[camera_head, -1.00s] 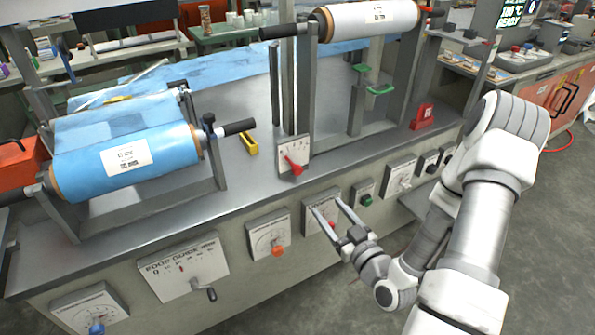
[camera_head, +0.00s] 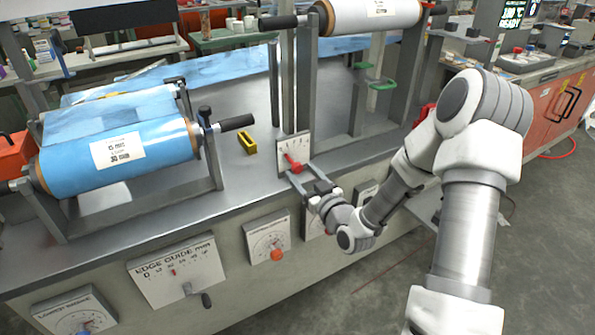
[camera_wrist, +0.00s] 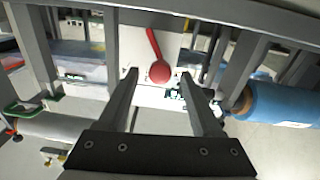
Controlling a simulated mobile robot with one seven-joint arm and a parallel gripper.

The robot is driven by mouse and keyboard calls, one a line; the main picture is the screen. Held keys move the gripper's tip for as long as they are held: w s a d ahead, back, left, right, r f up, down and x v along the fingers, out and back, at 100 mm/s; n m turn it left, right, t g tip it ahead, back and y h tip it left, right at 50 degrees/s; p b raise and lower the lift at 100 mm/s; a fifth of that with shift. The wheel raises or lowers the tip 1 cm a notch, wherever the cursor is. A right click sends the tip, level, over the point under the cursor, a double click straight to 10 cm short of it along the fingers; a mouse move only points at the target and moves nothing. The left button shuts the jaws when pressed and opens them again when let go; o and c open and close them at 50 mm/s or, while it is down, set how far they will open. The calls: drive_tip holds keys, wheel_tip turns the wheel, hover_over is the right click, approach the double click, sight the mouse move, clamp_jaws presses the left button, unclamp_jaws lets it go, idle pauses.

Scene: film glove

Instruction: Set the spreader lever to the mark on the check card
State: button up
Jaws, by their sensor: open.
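A red lever (camera_head: 293,162) sits on a white scale plate (camera_head: 298,146) at the foot of the machine's upright frame; I take it for the spreader lever. My gripper (camera_head: 302,175) is open, with its fingertips just in front of this lever. In the wrist view the red lever (camera_wrist: 153,45) ends in a round knob (camera_wrist: 160,71), which shows between the two open fingertips (camera_wrist: 159,77). Whether the fingers touch it I cannot tell. I cannot pick out the check card for certain; a red stand (camera_head: 424,112) is mostly hidden behind my arm.
A blue film roll (camera_head: 75,162) stands at left and a white roll (camera_head: 372,20) above. A yellow block (camera_head: 247,142) lies on the bench. The front panel bears an edge guide plate (camera_head: 178,270) and an orange-knobbed dial (camera_head: 267,238). Uprights flank the lever.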

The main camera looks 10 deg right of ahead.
sight(299, 169)
drive_tip(key=shift+x, duration=1.55)
clamp_jaws()
